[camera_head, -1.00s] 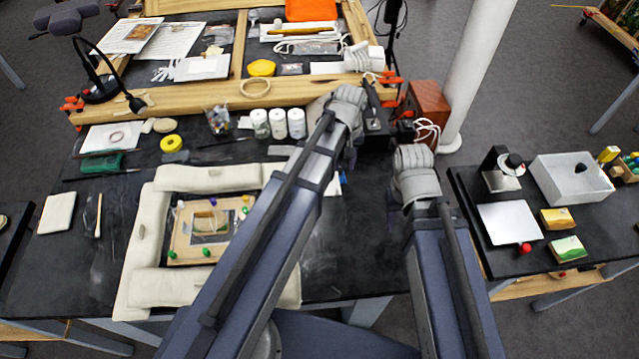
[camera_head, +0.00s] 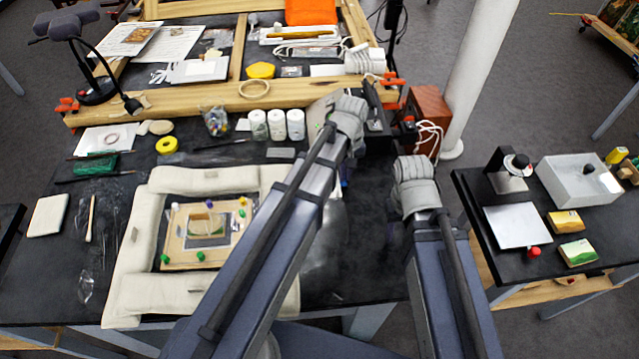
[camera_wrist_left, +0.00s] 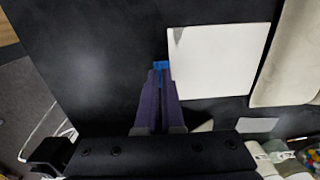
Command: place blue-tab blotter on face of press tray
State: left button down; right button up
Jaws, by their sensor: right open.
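The blotter (camera_wrist_left: 222,62) is a flat white square in the left wrist view, with a blue tab (camera_wrist_left: 160,67) at one edge. My left gripper (camera_wrist_left: 161,75) has its fingers closed on the tab; the sheet's height over the black table is unclear. In the head view a bit of blue shows by my left gripper (camera_head: 345,178), and my arm hides the sheet. A pale square plate with a red knob (camera_head: 514,227), apparently the press tray, lies on the right table. My right gripper (camera_head: 397,237) hangs below its wrist, open, fingers mostly hidden.
Cream cushions (camera_head: 135,262) frame a wooden board (camera_head: 180,245) with coloured pins left of my arm. White jars (camera_head: 277,125) stand behind. The right table also holds a white box (camera_head: 578,180), a black-knobbed stand (camera_head: 503,175) and sponges (camera_head: 565,222). A floor gap separates the tables.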

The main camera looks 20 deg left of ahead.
pick_arm(q)
jog(key=shift+r, duration=0.1)
dwell(0.6)
notch_tip(320, 180, up, 10)
jog(key=p, duration=1)
pick_arm(e)
notch_tip(320, 180, up, 10)
